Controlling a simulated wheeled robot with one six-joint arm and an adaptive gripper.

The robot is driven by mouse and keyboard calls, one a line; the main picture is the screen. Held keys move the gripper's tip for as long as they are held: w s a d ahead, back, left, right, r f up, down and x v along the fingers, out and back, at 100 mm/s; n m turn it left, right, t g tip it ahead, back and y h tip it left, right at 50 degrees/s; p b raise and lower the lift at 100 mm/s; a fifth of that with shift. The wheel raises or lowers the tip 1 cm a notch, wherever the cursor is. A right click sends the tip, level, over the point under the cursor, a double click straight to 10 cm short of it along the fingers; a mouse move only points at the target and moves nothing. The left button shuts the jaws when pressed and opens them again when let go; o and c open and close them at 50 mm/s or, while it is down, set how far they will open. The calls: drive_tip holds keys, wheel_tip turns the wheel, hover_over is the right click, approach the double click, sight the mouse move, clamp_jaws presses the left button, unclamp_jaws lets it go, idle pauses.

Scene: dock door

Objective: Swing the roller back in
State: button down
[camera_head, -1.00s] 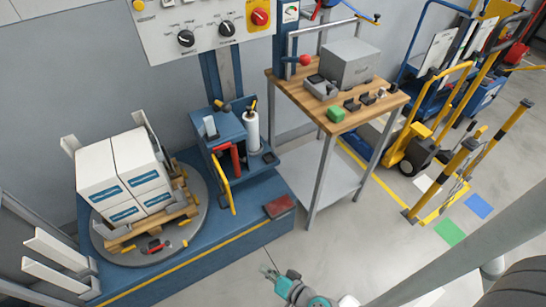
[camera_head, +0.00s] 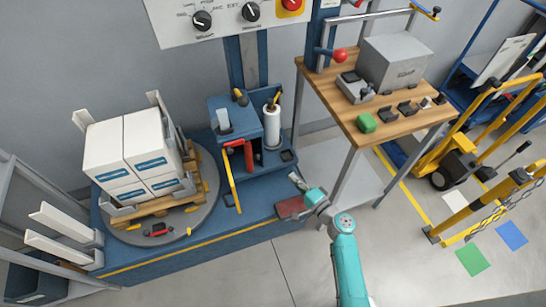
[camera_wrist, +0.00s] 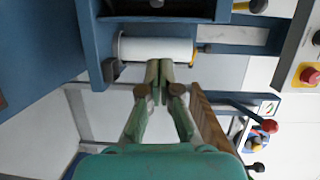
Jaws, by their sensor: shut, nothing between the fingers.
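The blue film carriage (camera_head: 222,108) stands on the wrapping machine's mast. An upright white roll (camera_head: 271,130) sits at its right side. A red upright part (camera_head: 248,156) and a yellow bar (camera_head: 232,184) stick out at the carriage's front; I cannot tell which piece is the swinging roller. My gripper (camera_head: 296,181) is shut and empty, low and to the right of the carriage, over the base's front right corner. In the wrist view, the shut fingertips (camera_wrist: 159,66) appear just below the white roll (camera_wrist: 155,48); contact does not show.
A turntable (camera_head: 204,210) at left carries a pallet of white boxes (camera_head: 128,155). A wooden-topped table (camera_head: 392,126) with a grey box stands close to my gripper's right. A dark red pad (camera_head: 290,208) lies on the blue base. Open floor lies in front.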

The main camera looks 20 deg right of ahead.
sight(257, 159)
drive_tip(key=a+x, duration=0.2)
drive_tip(key=x, duration=1)
drive_tip(key=shift+a, duration=0.5)
drive_tip(key=shift+a, duration=0.1)
drive_tip(key=shift+s+a, duration=0.15)
drive_tip(key=shift+a, duration=0.95)
drive_tip(key=shift+w+a, duration=0.25)
drive_tip(key=shift+a, duration=0.65)
drive_tip(key=shift+w+a, duration=0.2)
drive_tip(key=shift+a, duration=0.7)
